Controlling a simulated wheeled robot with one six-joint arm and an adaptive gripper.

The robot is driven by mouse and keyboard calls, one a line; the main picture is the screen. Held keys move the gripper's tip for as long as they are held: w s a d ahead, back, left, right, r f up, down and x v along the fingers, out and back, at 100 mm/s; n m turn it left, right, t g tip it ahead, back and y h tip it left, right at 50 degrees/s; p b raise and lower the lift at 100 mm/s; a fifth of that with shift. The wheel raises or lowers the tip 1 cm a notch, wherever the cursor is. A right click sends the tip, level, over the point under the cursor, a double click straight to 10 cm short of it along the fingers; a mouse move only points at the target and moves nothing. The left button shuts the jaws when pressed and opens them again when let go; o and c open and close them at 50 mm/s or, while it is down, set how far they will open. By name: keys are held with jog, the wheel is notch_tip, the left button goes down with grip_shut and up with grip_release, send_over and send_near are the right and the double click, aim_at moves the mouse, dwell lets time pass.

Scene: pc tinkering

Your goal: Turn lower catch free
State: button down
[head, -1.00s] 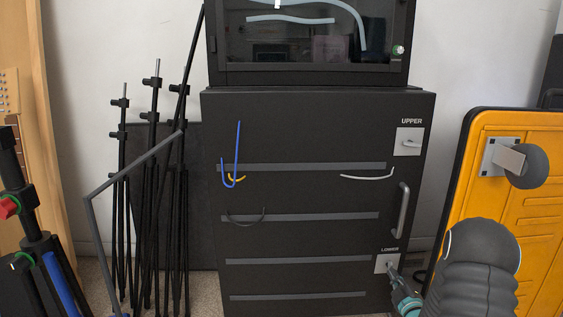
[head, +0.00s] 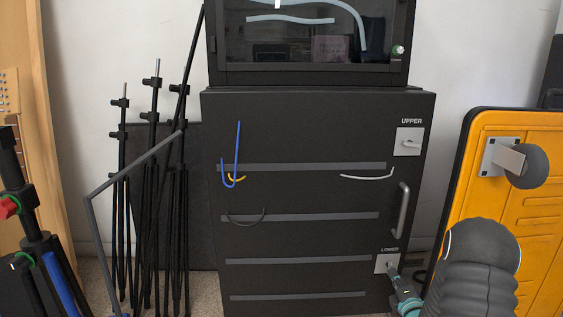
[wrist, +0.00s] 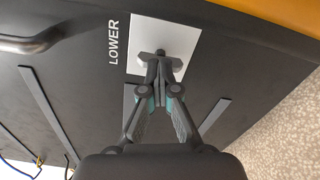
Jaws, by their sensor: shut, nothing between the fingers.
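The lower catch is a small grey lever (wrist: 147,56) on a pale plate (head: 387,263) marked LOWER, low on the right of the black cabinet door (head: 300,140). My gripper (wrist: 159,84) is shut and its fingertips are right at the lever, partly hiding it. Whether the tips touch it I cannot tell. In the head view my gripper (head: 395,273) reaches the plate from the lower right. The upper catch (head: 409,143) is a pale lever on its own plate marked UPPER, lying roughly level. The door looks closed.
A grey door handle (head: 403,210) stands between the two catches. A yellow panel (head: 500,215) with a dark round knob is close on the right. Black stands (head: 150,190) lean at the left. Cables hang on the door.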

jog(key=c, duration=1.3)
grip_release()
jog(key=shift+s+d, duration=0.1)
jog(key=shift+s, duration=2.9)
jog(key=shift+s, duration=0.15)
